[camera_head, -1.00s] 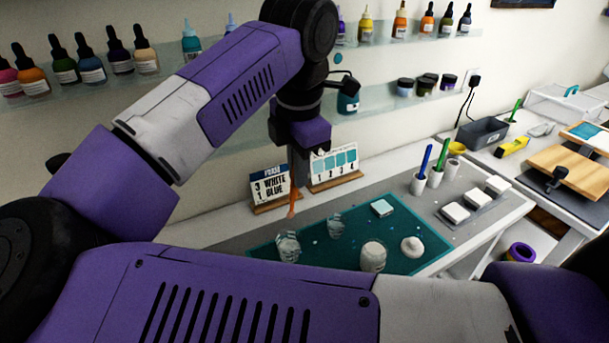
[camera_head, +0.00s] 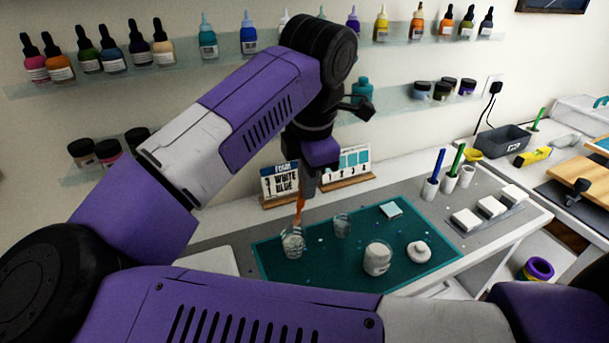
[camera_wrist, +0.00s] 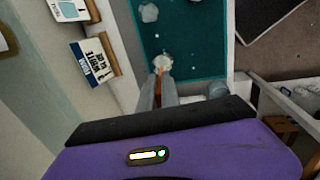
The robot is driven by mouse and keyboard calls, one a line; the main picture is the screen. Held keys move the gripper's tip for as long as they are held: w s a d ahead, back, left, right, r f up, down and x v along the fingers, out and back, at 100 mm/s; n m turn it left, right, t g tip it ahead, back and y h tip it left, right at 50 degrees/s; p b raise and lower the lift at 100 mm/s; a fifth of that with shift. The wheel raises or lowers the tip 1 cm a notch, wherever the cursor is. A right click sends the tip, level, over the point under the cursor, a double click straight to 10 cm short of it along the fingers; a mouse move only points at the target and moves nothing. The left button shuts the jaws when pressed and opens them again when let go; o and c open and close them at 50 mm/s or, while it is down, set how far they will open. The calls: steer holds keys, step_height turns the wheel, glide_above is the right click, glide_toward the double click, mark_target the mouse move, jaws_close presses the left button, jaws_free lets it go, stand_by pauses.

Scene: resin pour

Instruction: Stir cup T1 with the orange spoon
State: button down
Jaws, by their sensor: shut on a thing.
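My gripper (camera_head: 306,190) is shut on the orange spoon (camera_head: 299,206), which hangs down from the fingers. The spoon's lower end is at the rim of a clear cup (camera_head: 292,245) on the teal mat; I cannot tell how far inside it is. In the wrist view the orange spoon (camera_wrist: 159,72) shows between the fingers, with a pale cup (camera_wrist: 163,60) just beyond. A second clear cup (camera_head: 342,226) stands to the right and farther back. No cup label is readable, so I cannot tell which is T1.
The teal mat (camera_head: 330,268) also holds a white jar (camera_head: 377,260), a round white piece (camera_head: 419,252) and a pale square (camera_head: 391,210). Sign cards (camera_head: 281,182) stand behind. Pen holders (camera_head: 430,189) and white blocks (camera_head: 466,219) are at right. Bottle shelves line the wall.

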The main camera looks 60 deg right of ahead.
steer(key=f+b, duration=0.6)
steer(key=w+f+b, duration=0.1)
steer(key=f+b, duration=0.2)
stand_by(0.5)
steer(key=shift+s+d, duration=0.1)
steer(key=shift+d, duration=0.05)
